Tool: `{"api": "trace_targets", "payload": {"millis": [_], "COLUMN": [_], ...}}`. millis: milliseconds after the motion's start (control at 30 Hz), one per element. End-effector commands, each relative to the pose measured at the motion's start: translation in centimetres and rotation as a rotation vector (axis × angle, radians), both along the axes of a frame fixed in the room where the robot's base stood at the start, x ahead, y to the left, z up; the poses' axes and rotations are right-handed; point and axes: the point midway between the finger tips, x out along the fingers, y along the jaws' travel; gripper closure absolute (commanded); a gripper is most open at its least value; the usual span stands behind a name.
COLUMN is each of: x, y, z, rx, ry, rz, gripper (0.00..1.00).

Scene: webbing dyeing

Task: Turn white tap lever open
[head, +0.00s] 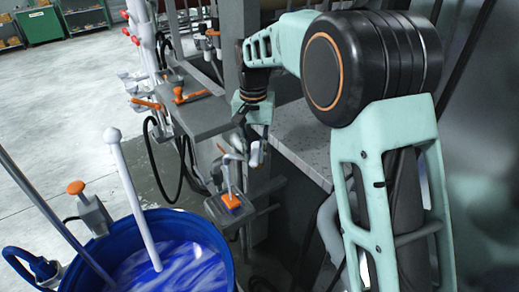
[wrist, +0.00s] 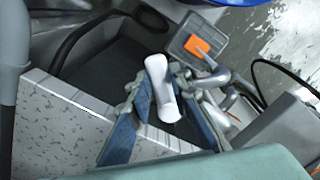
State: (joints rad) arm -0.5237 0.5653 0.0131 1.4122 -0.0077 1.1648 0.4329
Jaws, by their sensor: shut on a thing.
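The white tap lever (wrist: 157,72) sits between the two fingers of my gripper (wrist: 164,92) in the wrist view. My gripper is shut on it, with a blue-grey finger pad on each side. In the head view my gripper (head: 247,138) is near the middle, beside the grey bench edge, and the white lever (head: 257,153) shows small just below it. The fingers partly hide the lever and its pivot, so its exact angle is hard to tell.
A grey box with an orange part (head: 231,201) stands just below my gripper. A blue vat (head: 215,240) of blue liquid, with a white rod (head: 131,198) in it, is at lower left. A grey shelf (head: 203,117) with orange handles is at left. A speckled ledge (head: 305,148) lies at right.

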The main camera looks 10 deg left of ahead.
Motion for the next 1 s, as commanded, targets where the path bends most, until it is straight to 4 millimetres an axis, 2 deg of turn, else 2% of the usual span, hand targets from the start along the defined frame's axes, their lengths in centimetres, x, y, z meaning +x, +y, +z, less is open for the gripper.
{"api": "trace_targets", "payload": {"millis": [500,700,1000], "x": [0.3,0.4,0.6], "y": [2.3,2.6,2.8], "z": [0.2,0.1,0.1], "rx": [0.000,0.001,0.002], "ry": [-0.002,-0.001,-0.003], "rz": [-0.465,-0.592,-0.691], "gripper": [1.00,1.00,1.00]}}
